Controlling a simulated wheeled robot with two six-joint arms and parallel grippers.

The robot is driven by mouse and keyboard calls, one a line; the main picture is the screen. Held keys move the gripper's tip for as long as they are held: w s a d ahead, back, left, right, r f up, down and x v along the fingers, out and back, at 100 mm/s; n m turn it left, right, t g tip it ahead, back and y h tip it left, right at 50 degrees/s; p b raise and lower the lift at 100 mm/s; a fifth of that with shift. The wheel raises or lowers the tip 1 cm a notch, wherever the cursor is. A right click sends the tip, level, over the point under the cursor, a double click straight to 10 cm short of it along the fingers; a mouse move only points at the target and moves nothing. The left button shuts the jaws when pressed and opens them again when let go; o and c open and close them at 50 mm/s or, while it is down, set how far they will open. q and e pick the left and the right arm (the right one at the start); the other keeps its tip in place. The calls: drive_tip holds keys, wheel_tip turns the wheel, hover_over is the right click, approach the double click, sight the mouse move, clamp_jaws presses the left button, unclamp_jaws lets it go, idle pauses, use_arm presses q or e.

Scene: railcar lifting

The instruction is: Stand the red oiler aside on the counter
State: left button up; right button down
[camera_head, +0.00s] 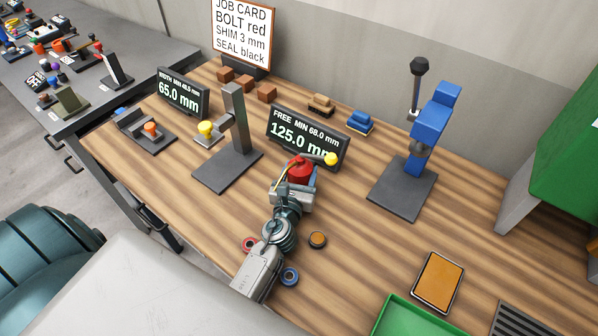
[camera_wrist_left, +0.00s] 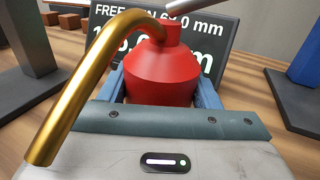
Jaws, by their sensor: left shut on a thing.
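The red oiler (camera_head: 299,170) is a small red can with a brass spout, in front of the "FREE 125.0 mm" display (camera_head: 308,138). My left gripper (camera_head: 297,184) is shut on it. In the left wrist view the can (camera_wrist_left: 163,75) stands between the two blue fingers, and the brass spout (camera_wrist_left: 85,80) reaches toward the lower left. The can looks upright; I cannot tell whether its base touches the wooden counter (camera_head: 345,255). A grey rod crosses its top, and a yellow knob (camera_head: 331,159) shows beside it. My right gripper is not in view.
A grey gauge stand (camera_head: 237,125) is at left, a blue press (camera_head: 424,140) at right. Bare counter lies between the disc and the orange pad (camera_head: 437,282).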

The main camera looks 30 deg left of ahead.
use_arm(q)
drive_tip(key=shift+s+d, duration=0.1)
drive_tip(key=shift+d, duration=0.05)
drive_tip(key=o, duration=0.9)
drive_tip(key=shift+f, duration=0.1)
drive_tip(key=o, duration=0.4)
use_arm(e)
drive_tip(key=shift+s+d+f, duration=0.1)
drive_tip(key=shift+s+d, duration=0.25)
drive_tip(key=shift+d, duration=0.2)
use_arm(q)
drive_tip(key=shift+s+r, duration=0.1)
drive_tip(key=shift+r, duration=0.1)
drive_tip(key=b+v, duration=0.3)
drive_tip(key=v, duration=0.7)
drive_tip(key=shift+s+f, duration=0.15)
drive_tip(key=shift+s, duration=0.15)
drive_tip(key=shift+s+d, duration=0.1)
drive_tip(key=shift+s, duration=0.4)
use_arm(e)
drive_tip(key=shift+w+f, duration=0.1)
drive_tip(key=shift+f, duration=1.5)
